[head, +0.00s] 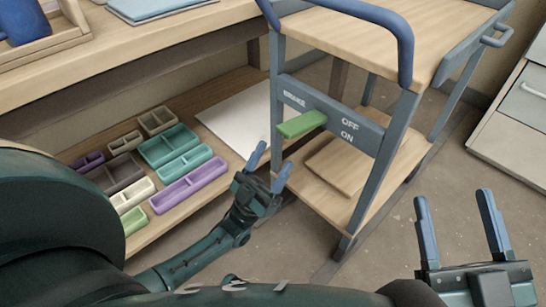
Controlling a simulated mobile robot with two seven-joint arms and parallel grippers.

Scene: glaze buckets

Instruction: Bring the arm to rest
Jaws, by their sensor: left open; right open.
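My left gripper (268,168) is open and empty. In the head view it is in front of the cart's left side, below and left of the green brake lever (302,124), with a gap between them. The lever sticks out from the cart's blue-grey brake panel (335,122), which is marked BRAKE, OFF and ON; the lever lies to the left of these two words. My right gripper (457,215) is open and empty at the lower right, over the floor. My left arm comes in from the lower left.
The cart (372,30) has a wooden top and a lower shelf. A workbench (120,62) stands on the left, its low shelf holding several coloured trays (190,183) and a white sheet (235,118). A drawer cabinet (520,125) is at right. Bare floor (400,225) lies between.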

